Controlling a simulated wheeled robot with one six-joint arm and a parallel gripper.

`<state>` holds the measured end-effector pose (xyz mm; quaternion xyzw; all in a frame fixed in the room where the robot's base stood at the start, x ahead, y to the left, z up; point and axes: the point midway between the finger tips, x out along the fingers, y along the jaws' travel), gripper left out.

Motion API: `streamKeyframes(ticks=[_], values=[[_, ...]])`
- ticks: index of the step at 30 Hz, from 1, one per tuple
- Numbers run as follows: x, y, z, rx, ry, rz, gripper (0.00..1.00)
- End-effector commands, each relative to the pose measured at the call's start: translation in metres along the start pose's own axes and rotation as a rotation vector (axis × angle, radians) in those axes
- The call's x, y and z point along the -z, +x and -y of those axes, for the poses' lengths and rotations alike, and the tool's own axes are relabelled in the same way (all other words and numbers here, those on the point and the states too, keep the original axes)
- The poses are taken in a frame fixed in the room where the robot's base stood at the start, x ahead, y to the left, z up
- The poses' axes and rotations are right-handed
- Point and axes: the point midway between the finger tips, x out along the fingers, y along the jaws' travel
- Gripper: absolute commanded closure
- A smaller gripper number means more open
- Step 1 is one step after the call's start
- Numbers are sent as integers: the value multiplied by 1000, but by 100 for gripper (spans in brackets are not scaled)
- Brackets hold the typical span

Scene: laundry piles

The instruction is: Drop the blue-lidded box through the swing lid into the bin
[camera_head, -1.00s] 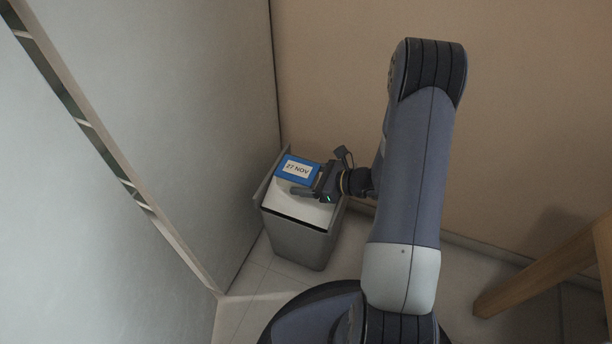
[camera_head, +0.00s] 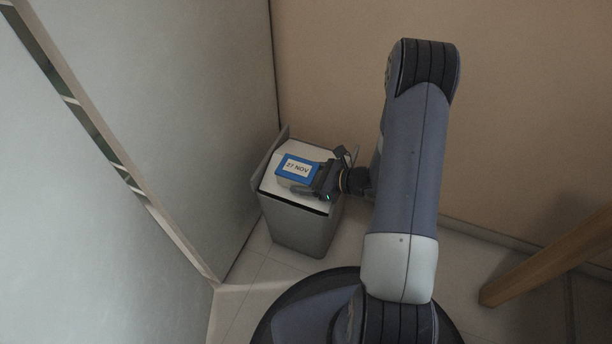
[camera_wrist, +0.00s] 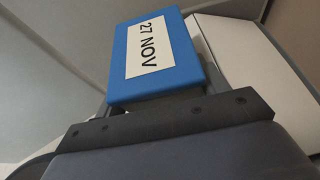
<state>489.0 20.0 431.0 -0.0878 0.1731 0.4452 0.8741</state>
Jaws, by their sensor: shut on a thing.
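The blue-lidded box (camera_head: 297,169) has a white label reading 27 NOV. My gripper (camera_head: 308,181) is shut on it and holds it over the top of the bin. The box's blue lid also shows in the wrist view (camera_wrist: 117,60), with the dark gripper body below it. The grey bin (camera_head: 297,228) stands upright on the floor, and its pale swing lid (camera_head: 288,151) lies beneath the box. I cannot tell whether the box touches the lid. The box and gripper hide part of the lid.
A grey panel wall (camera_head: 215,110) stands close on the bin's left, and a beige wall (camera_head: 520,110) rises behind. A wooden leg (camera_head: 550,257) is at the right. Tiled floor (camera_head: 245,290) shows in front of the bin.

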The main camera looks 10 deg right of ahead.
Motion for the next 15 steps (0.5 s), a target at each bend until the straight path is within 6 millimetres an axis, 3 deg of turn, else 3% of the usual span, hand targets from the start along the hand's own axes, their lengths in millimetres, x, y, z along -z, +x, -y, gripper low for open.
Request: streamKeyframes(ticks=[7,8,15], values=[[0,0,0,0,-1,1,64],[0,0,0,0,-1,1,29],[0,0,0,1,0,1,10]])
